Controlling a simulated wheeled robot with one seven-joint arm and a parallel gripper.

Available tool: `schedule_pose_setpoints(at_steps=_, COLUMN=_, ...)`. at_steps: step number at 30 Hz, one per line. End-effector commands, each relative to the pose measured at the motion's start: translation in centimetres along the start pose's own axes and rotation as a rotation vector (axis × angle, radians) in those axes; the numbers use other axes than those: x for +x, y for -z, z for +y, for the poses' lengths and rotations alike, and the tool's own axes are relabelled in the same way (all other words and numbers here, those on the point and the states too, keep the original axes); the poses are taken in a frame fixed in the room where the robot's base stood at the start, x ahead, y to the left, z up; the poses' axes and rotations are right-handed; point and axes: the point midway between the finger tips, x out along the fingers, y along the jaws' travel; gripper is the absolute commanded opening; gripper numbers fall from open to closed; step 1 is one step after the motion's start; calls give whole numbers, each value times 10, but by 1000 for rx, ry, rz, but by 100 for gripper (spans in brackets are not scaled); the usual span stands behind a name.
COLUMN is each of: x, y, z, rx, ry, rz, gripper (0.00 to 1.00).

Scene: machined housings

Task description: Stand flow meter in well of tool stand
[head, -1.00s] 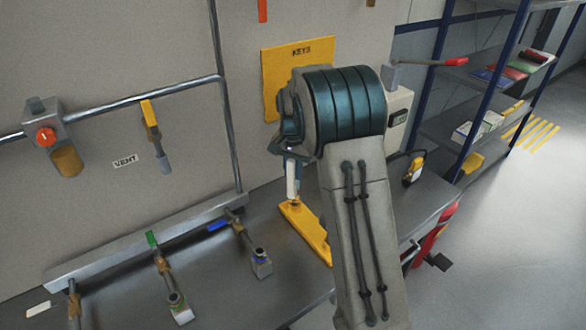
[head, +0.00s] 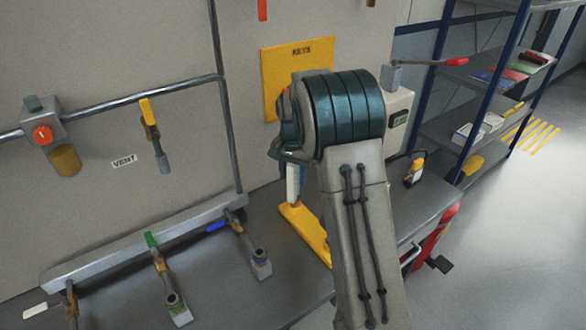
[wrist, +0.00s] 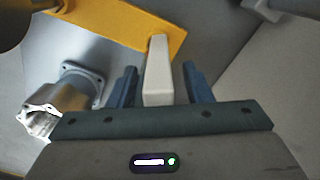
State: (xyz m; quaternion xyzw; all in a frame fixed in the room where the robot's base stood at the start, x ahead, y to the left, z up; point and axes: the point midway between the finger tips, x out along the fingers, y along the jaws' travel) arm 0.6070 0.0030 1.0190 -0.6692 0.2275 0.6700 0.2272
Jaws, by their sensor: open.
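A pale upright block, which I take for the flow meter (head: 293,186), stands at the yellow tool stand (head: 318,246) on the bench. In the wrist view the block (wrist: 157,78) lies between the two blue fingers of my gripper (wrist: 163,82), with gaps on both sides. The fingers are open. The block's far end overlaps the yellow stand (wrist: 125,22); the well itself and how deep the block sits cannot be seen. In the head view my gripper (head: 284,154) is partly hidden behind my arm, just above the block.
A silver flanged housing (wrist: 66,95) is close left of my gripper in the wrist view. Pipe valves (head: 163,270) and a rail (head: 140,243) occupy the bench's left. A yellow-and-grey device (head: 414,171) stands at the right, near a grey box (head: 398,110) on the wall.

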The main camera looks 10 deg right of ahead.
Motion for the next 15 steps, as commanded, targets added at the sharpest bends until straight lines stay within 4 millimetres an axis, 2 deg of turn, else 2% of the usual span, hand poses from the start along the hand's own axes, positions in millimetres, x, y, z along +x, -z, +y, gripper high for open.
schedule_pose_setpoints(at_steps=5, x=-18, y=1, z=-1, rx=0, ry=3, rz=3, gripper=45)
schedule_pose_setpoints(at_steps=15, x=-94, y=1, z=-1, rx=-1, ry=4, rz=5, gripper=45)
